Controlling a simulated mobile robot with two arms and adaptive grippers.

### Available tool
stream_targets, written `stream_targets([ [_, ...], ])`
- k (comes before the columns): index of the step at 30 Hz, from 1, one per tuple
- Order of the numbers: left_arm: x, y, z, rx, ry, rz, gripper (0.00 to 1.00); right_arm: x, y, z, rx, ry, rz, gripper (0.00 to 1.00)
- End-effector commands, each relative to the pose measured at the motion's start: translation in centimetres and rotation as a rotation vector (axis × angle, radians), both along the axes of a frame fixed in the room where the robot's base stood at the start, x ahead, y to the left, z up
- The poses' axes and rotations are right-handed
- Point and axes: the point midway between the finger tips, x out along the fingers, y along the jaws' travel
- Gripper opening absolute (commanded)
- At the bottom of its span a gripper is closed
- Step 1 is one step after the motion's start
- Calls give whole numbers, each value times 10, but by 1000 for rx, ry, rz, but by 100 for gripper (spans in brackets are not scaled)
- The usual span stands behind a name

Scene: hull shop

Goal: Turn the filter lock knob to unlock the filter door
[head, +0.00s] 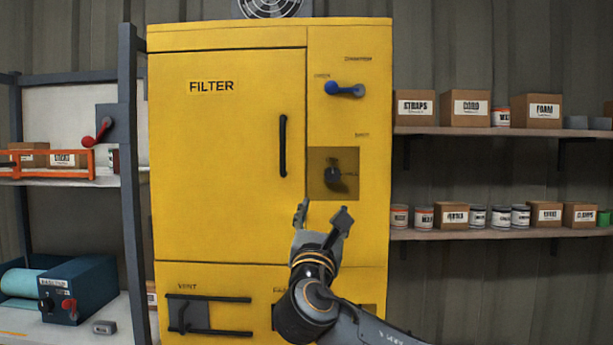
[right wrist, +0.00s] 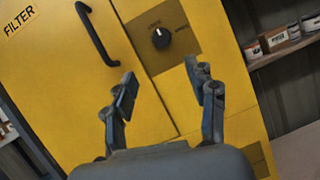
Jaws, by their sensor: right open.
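A yellow filter cabinet (head: 225,60) stands in the middle of the head view, with FILTER on its door (head: 220,150). The door looks closed and has a black vertical handle (head: 283,145). Right of the door, a small black knob (head: 333,175) sits on a dark square panel; the right wrist view shows this knob (right wrist: 161,38) with a white pointer mark and small labels I cannot read surely. My right gripper (head: 322,211) is open and empty, below the knob in the picture. In the right wrist view my right gripper (right wrist: 160,72) has the knob beyond its parted fingertips, not touching.
A blue lever (head: 345,89) is above the knob panel. Black vent bars (head: 208,314) are low on the cabinet. Shelves with boxes and cans (head: 480,132) flank it on the right. A grey rack (head: 130,180) with a red-handled switch (head: 100,132) is on the left.

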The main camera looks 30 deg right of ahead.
Motion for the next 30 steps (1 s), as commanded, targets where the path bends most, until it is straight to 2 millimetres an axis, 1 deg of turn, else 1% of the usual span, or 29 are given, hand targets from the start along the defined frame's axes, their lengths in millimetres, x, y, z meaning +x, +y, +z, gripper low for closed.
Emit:
stream_targets([
  [5, -1, 0, 14, 0, 1, 0, 40, 18, -15, 12, 1, 3, -5, 57],
  [12, -2, 0, 38, 0, 3, -1, 40, 56, -46, 33, 2, 3, -4, 57],
  [18, -2, 0, 54, 0, 3, -1, 40, 82, -66, 45, 2, 2, -1, 57],
  [24, -2, 0, 61, 0, 3, -1, 40, 96, -76, 49, 3, 1, 1, 57],
  [30, -2, 0, 61, 0, 3, -1, 40, 99, -78, 49, 3, 1, 3, 57],
])
